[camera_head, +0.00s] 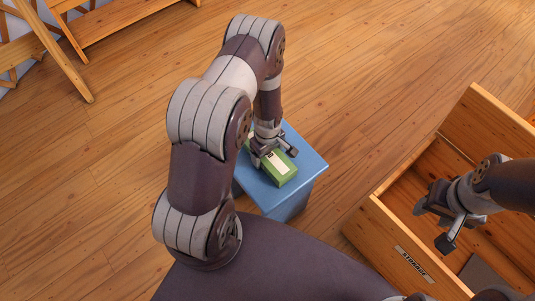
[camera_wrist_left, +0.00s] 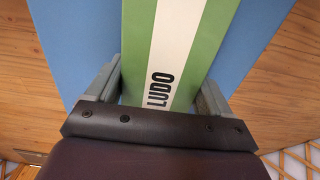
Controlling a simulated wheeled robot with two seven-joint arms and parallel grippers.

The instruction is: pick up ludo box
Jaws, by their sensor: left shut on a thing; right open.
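The ludo box (camera_head: 281,172) is green with a white stripe and lies on a small blue table (camera_head: 307,165). In the left wrist view the ludo box (camera_wrist_left: 180,40) shows its black "LUDO" lettering close to the palm. My left gripper (camera_head: 273,154) reaches down from above and is shut on the box. Its fingers (camera_wrist_left: 162,85) sit along both sides of the box in the wrist view. The part of the box under the gripper is hidden. My right gripper (camera_head: 436,227) is open and empty over the wooden storage box.
The open wooden storage box (camera_head: 385,243), labelled "STORAGE", stands on the floor at the right, with a grey item (camera_head: 484,279) inside. Wooden furniture (camera_head: 120,18) stands at the upper left. The wooden floor (camera_head: 370,90) between them is clear.

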